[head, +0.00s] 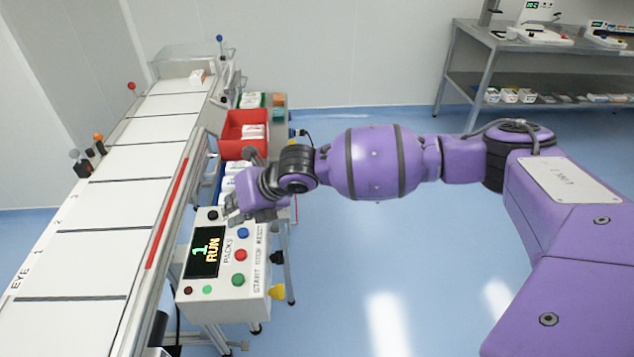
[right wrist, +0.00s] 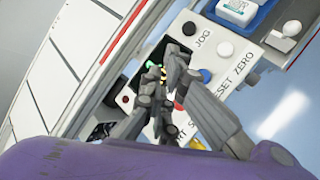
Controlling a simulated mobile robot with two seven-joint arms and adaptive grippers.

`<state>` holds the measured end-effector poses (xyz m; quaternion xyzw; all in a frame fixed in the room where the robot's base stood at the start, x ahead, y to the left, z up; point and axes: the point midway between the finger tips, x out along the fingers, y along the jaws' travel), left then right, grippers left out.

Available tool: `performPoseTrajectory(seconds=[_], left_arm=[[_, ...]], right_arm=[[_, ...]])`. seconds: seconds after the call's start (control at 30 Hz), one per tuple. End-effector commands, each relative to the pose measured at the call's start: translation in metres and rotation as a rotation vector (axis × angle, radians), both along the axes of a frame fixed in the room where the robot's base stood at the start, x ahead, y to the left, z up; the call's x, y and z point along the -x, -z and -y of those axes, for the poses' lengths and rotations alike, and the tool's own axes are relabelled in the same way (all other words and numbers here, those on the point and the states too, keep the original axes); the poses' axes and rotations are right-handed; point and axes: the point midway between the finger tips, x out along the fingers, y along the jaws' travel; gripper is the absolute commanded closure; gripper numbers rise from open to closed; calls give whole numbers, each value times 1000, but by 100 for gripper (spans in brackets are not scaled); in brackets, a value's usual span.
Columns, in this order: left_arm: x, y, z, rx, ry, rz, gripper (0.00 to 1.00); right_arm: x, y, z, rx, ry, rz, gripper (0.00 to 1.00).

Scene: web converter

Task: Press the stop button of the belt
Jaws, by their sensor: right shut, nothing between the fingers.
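The control box (head: 219,294) stands beside the belt, with a lit display (head: 206,252) reading "1 RUN". Its red stop button (head: 239,254) lies between the blue reset button (head: 243,233) and the green start button (head: 238,279). My right gripper (head: 236,208) is shut and empty over the far end of the box, beyond the blue button. In the right wrist view the closed fingers (right wrist: 168,72) cover part of the panel; the blue button (right wrist: 206,75) shows beside them. Whether the fingers touch the panel cannot be told. My left gripper is not in view.
The belt (head: 90,204) runs along the left, with a small pack (head: 198,77) at its far end. A red bin (head: 232,133) stands beyond the box. A black knob (head: 277,257) and a yellow knob (head: 277,291) stick out of the box's right side. The floor to the right is clear.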

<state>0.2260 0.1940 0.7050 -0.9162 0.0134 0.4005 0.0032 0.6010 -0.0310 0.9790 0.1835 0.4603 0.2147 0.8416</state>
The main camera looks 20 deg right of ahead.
Motion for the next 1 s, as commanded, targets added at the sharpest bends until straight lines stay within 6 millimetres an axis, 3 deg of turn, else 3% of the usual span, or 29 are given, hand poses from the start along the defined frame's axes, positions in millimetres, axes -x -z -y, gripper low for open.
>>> performPoseTrajectory(seconds=[0.37,0.6,1.0], left_arm=[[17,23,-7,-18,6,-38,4],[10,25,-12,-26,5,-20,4],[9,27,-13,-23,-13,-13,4]], right_arm=[[2,50,-1,-1,0,-10,100],[1,77,0,1,0,-5,100],[-1,86,-1,-1,-1,1,100]])
